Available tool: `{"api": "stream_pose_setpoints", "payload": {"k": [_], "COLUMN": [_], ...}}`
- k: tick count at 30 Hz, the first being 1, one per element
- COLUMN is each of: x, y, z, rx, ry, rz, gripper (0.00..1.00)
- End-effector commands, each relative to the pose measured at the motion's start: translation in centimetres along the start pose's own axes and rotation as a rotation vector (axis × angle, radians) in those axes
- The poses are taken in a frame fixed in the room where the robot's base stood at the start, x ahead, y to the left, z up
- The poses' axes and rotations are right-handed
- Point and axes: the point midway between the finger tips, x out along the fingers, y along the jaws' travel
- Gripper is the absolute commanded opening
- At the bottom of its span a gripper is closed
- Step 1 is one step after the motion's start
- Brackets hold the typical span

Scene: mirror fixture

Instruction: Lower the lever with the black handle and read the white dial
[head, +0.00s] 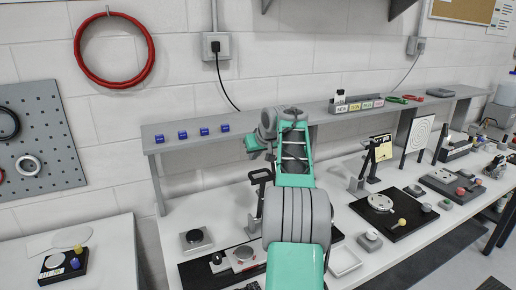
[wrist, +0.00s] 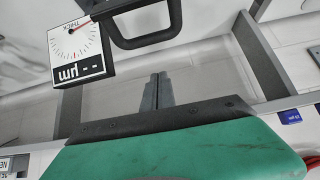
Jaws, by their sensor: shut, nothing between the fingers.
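In the wrist view my gripper (wrist: 157,91) is shut and empty, its fingertips together. A black loop-shaped handle (wrist: 148,42) is just beyond the fingertips, with a visible gap between. The white dial (wrist: 75,43) is beside the handle at the upper left, upside down in this view, with a fine scale and a thin red needle; its exact reading is too small to tell. In the head view the black handle (head: 260,177) stands raised, below and close to my gripper (head: 256,148). My arm hides the dial and part of the lever there.
A grey shelf (head: 178,144) with several blue blocks (head: 204,131) runs behind the bench. A second black-handled lever (head: 376,145) with a yellow note stands farther right.

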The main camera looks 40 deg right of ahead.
Motion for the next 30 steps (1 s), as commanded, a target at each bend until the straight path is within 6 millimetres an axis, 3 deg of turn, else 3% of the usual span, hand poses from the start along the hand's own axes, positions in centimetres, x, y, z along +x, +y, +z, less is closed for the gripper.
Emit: {"api": "stream_pose_setpoints", "payload": {"k": [2,6,12,30], "x": [1.4,0.3,-0.2,-0.1], "y": [0.0,0.1,0.1,-0.1], "z": [0.0,2.2,3.7,4.7], "rx": [0.002,0.002,0.002,0.001], "ry": [-0.002,0.000,0.000,0.044], "rz": [0.000,0.002,0.002,0.001], "gripper": [0.00,0.00,0.00,0.00]}}
